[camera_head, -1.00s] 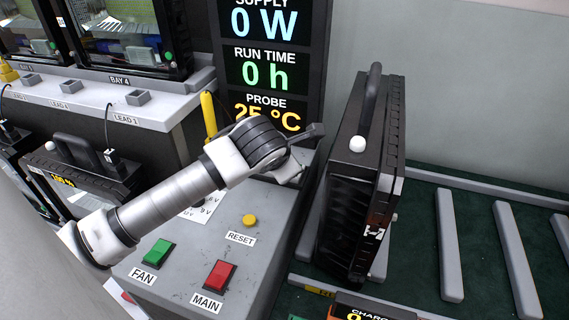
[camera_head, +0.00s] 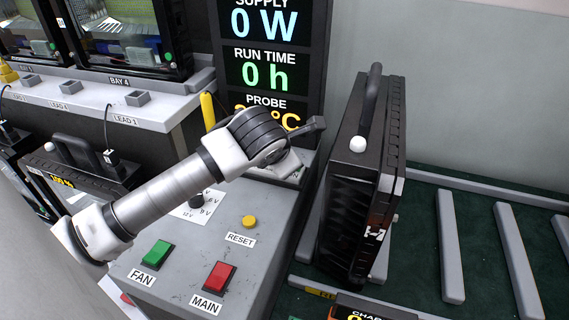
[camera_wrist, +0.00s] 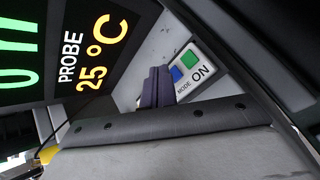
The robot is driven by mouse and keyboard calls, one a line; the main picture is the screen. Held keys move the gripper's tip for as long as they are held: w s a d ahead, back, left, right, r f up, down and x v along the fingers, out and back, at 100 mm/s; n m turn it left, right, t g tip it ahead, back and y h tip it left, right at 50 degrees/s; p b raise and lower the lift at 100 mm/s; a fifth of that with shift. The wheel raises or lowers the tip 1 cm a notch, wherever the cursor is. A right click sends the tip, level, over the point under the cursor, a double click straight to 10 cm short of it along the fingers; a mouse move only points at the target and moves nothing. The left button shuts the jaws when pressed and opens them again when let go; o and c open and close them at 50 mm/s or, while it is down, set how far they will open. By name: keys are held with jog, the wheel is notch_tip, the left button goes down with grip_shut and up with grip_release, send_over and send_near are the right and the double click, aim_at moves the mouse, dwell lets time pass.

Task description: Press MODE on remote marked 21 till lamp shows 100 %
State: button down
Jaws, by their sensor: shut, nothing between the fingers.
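In the wrist view a small pale remote (camera_wrist: 201,72) has a blue MODE button (camera_wrist: 177,75) and a green ON button (camera_wrist: 190,59). No number is readable on it. My gripper (camera_wrist: 158,72) shows as dark fingers held together, empty, just left of the MODE button. I cannot tell whether they touch it. A black lamp housing (camera_head: 95,182) at the left has a plugged-in lead and a yellow readout (camera_head: 62,181) that seems to read 100 %.
A black housing with a handle (camera_head: 365,180) stands upright just right of my wrist. The console has FAN (camera_head: 157,253), MAIN (camera_head: 219,276) and RESET (camera_head: 249,222) buttons. The display tower (camera_head: 270,65) reads 0 W and 0 h.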

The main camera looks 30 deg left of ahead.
jog(key=shift+r, duration=0.1)
jog(key=shift+r+p, duration=0.6)
jog(key=shift+r, duration=1.8)
